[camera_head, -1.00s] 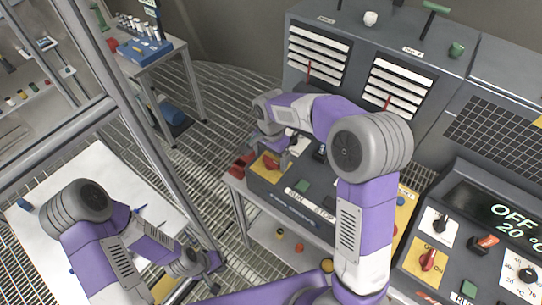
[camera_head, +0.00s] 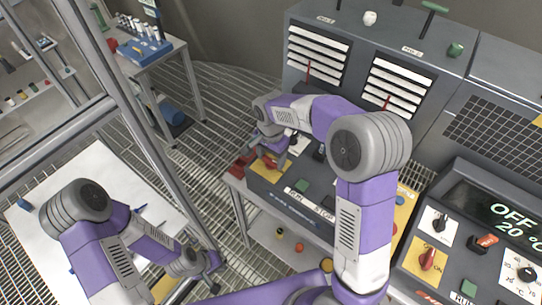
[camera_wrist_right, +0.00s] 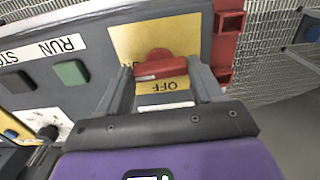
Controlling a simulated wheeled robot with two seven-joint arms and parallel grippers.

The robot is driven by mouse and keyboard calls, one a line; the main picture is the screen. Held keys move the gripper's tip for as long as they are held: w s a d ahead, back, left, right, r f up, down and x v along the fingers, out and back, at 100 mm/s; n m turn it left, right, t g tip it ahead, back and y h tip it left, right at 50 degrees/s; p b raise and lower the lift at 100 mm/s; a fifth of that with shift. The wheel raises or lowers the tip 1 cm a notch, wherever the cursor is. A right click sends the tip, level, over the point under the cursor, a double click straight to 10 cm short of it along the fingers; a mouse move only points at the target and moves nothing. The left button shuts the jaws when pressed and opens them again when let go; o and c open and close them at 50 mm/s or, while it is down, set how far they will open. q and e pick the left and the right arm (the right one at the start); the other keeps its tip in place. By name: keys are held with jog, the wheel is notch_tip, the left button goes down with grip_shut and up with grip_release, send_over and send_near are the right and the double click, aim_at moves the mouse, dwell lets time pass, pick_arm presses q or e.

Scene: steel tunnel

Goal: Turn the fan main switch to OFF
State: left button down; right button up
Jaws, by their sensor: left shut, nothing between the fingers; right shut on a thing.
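A red rotary switch (camera_wrist_right: 157,64) sits on a yellow plate (camera_wrist_right: 125,42) on the grey RUN/STOP console (camera_head: 262,183). The gripper partly covers the switch in the head view. My left gripper (camera_head: 214,276) is shut and empty, low and left of the console.
Beside the switch stand a green RUN button (camera_wrist_right: 71,72) and a red bracket (camera_wrist_right: 228,48). Another panel at right has a red switch (camera_head: 428,258) on yellow and a display (camera_head: 505,212) reading OFF, 20 °C. A glazed frame (camera_head: 60,138) stands at left.

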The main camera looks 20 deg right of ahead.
jog(key=n, duration=0.8)
jog(key=shift+n+p, duration=0.3)
jog(key=shift+n, duration=0.1)
jog(key=n, duration=0.4)
jog(key=shift+n, duration=0.3)
jog(key=shift+n+p, duration=0.45)
jog(key=shift+n, duration=1.55)
jog(key=o, duration=1.1)
jog(key=shift+c, duration=0.2)
jog(key=shift+r, duration=0.1)
